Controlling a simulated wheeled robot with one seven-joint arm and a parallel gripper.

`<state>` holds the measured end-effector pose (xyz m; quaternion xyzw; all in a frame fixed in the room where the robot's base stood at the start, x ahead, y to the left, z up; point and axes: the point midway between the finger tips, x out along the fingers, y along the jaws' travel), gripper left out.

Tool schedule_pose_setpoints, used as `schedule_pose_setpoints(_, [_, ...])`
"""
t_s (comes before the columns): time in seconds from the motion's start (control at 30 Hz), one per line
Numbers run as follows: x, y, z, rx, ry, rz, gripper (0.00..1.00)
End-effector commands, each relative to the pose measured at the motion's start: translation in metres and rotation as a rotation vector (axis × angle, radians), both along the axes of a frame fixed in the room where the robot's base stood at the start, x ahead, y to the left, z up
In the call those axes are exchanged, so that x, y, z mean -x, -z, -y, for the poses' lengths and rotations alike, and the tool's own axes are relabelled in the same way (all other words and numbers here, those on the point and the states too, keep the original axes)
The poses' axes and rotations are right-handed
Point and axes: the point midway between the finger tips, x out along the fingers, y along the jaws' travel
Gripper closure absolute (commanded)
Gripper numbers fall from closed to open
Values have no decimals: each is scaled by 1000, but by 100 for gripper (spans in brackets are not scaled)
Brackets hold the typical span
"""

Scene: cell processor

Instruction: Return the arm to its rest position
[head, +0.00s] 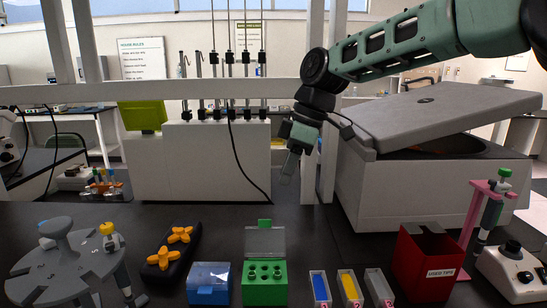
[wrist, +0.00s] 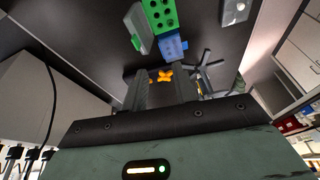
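My arm (head: 410,45) reaches in from the upper right of the head view and bends down at the wrist. My gripper (head: 289,172) hangs in the air over the rear of the dark bench, pointing down and slightly left, touching nothing. In the wrist view my gripper (wrist: 160,82) shows two dark fingers apart, with nothing held between them. An orange piece (wrist: 164,75) shows beyond the gap, well away from the fingers.
A large grey machine with a raised lid (head: 440,110) stands right of my gripper. Along the bench front are a grey rotor stand (head: 62,262), blue box (head: 208,284), green rack (head: 264,284), narrow trays (head: 349,287), red waste bin (head: 428,265) and pink pipette stand (head: 473,215).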

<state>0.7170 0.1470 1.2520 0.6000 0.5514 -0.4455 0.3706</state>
Motion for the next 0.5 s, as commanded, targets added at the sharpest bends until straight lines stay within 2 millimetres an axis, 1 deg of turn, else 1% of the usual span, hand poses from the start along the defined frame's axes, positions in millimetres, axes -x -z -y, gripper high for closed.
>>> schedule_pose_setpoints(0.03, [30,6,-9,30,28,-19,72])
schedule_pose_setpoints(0.07, [46,10,-12,46,57,-31,72])
schedule_pose_setpoints(0.1, [69,17,-15,69,97,-48,72])
schedule_pose_setpoints(0.17, [102,28,-15,103,162,-69,72])
schedule_pose_setpoints(0.2, [124,35,-13,123,208,-80,72])
schedule_pose_setpoints(0.23, [140,41,-11,138,244,-89,72])
schedule_pose_setpoints(0.27, [157,47,-7,153,279,-96,72])
schedule_pose_setpoints(0.3, [178,54,-1,171,329,-104,72])
schedule_pose_setpoints(0.37, [209,66,10,197,404,-114,72])
schedule_pose_setpoints(0.4, [228,74,19,212,456,-120,72])
schedule_pose_setpoints(0.5, [270,91,42,240,573,-132,72])
